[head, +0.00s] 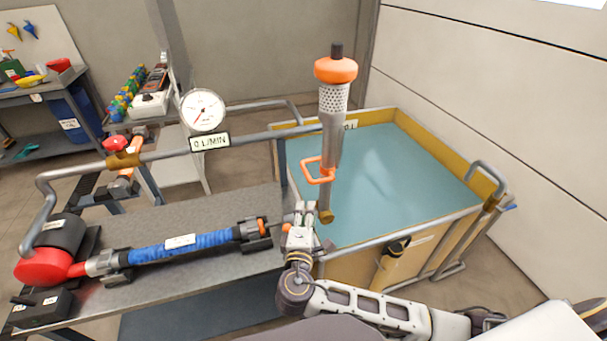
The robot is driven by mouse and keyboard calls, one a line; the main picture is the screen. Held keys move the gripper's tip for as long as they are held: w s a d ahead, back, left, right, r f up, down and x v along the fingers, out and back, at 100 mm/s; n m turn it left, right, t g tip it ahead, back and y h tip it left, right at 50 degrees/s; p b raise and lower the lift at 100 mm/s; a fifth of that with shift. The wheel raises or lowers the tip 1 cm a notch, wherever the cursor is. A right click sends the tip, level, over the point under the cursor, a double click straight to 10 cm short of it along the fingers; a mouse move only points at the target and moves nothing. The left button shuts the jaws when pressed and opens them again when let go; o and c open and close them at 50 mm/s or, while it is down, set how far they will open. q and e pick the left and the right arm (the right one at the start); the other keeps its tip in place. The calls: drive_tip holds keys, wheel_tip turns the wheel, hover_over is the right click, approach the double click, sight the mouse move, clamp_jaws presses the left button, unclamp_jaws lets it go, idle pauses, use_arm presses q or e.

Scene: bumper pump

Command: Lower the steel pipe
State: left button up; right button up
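The steel pipe (331,140) stands nearly upright at the near left side of the water tank (448,165). It has a perforated strainer and an orange cap at its top, and a brass-coloured lower end. An orange loop handle (308,171) sticks out from its left side. My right gripper (305,206) points up just left of the pipe's lower end, below the handle. Its two fingers appear a little apart with nothing visible between them. It looks clear of the handle; whether it touches the pipe is hard to tell. My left gripper is not in view.
A grey bench (190,255) at left carries a red-ended pump (45,262) with a blue hose (185,245). A horizontal pipe (165,153) with a red-handled valve (118,147) and a round gauge (202,110) reading "0 L/MIN" runs above it. Steel rails line the tank's front.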

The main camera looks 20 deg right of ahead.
wheel_tip(320, 180, up, 3)
drive_tip(key=a+n+t, duration=0.1)
drive_tip(key=t, duration=0.1)
approach(306, 171)
drive_tip(key=x, duration=0.6)
drive_tip(key=f+b+x, duration=0.1)
drive_tip(key=x, duration=0.1)
drive_tip(key=shift+w, duration=0.45)
drive_tip(key=shift+w+d+r, duration=0.1)
drive_tip(key=shift+w+d, duration=0.2)
drive_tip(key=shift+w, duration=0.35)
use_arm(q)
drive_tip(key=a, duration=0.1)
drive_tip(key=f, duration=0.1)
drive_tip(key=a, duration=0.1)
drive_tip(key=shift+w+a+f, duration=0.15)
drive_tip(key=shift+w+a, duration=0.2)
use_arm(e)
drive_tip(key=shift+c, duration=0.2)
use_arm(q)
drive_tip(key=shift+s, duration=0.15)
use_arm(e)
clamp_jaws()
